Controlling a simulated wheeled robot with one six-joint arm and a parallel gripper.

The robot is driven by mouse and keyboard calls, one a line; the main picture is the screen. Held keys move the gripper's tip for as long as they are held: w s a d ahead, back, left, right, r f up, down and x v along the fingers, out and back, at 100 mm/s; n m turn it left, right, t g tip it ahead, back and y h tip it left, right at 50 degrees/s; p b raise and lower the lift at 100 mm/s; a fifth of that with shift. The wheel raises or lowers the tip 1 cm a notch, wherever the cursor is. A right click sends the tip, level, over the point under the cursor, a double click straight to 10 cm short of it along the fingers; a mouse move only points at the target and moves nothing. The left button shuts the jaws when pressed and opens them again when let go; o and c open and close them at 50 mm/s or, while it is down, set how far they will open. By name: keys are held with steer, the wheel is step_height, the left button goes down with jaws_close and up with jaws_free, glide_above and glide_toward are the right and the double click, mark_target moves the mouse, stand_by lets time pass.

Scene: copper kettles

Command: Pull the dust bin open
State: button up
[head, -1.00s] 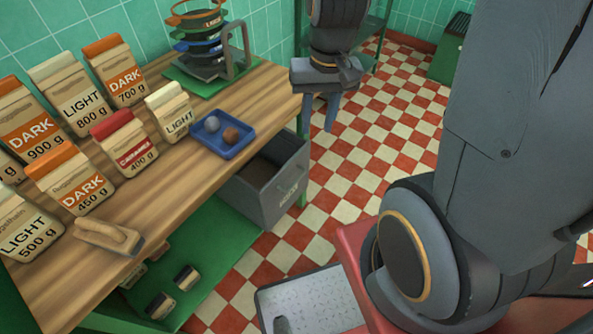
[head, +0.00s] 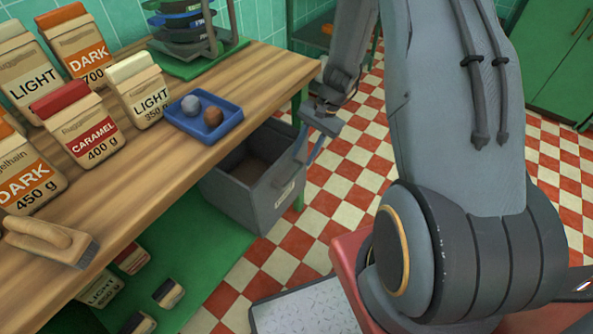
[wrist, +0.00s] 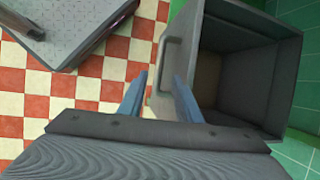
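The dust bin (head: 262,207) is a grey open-topped box under the wooden counter, standing partly pulled out, with a pale label on its front. In the wrist view the bin (wrist: 232,82) shows its empty-looking inside and a bar handle on its outer front face. My gripper (head: 306,152) is at the bin's front edge. In the wrist view my gripper (wrist: 160,98) has its two blue fingers apart with nothing held. The left finger is over the floor outside the bin, and the right finger overlaps the front wall's rim. Contact cannot be told.
The wooden counter (head: 150,180) above the bin carries coffee bags, a blue tray (head: 183,130) with two balls, and a brush (head: 50,240). A green lower shelf (head: 185,255) holds small bags. Checkered floor (head: 350,170) lies clear in front of the bin.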

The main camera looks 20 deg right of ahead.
mark_target(294, 175)
steer(key=x, duration=0.6)
steer(key=shift+a+f, duration=0.2)
steer(key=shift+f, duration=0.15)
steer(key=shift+c, duration=0.3)
jaws_close()
steer(key=shift+s, duration=0.1)
